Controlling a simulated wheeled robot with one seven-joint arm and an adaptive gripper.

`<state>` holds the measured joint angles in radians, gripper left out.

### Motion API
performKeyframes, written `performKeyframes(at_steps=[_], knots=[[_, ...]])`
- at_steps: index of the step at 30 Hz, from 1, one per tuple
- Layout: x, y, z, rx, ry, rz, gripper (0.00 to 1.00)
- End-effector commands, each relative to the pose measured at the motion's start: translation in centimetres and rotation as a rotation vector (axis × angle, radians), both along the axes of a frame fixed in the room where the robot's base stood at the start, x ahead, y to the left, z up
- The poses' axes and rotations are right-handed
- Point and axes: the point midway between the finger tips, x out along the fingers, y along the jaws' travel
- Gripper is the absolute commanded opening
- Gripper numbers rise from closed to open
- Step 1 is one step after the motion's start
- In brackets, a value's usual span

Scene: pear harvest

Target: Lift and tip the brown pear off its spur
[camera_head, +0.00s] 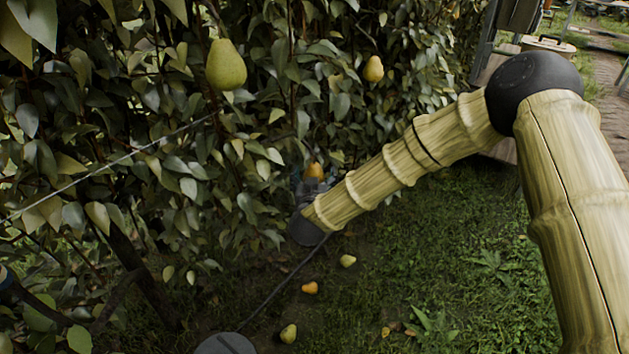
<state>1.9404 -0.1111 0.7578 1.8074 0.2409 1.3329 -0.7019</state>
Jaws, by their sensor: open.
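A brown-orange pear (315,171) hangs low in the foliage near the middle of the view, just above the far end of my arm. My gripper (311,188) is a small dark grey shape close below this pear, partly hidden by my arm and leaves. It is open. I cannot tell whether its fingers touch the pear. The pear's spur is hidden among the leaves.
A large green pear (226,65) hangs at upper left and a yellow-orange pear (373,69) right of it. A wire (130,155) crosses the foliage. Fallen pears, including an orange one (310,288), lie on the grass (440,260), which is open at lower right.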

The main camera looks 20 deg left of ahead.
Motion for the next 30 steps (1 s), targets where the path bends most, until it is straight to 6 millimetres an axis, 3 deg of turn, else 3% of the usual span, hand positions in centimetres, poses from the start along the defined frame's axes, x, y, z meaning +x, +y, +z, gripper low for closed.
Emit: performKeyframes(at_steps=[6, 15, 30], knots=[[0.02, 0.0, 0.02, 0.0, 0.0, 0.0, 0.81], [0.02, -0.03, 0.03, 0.001, 0.0, 0.0, 0.27], [-0.21, -0.05, 0.27, -0.009, 0.032, 0.0, 0.27]])
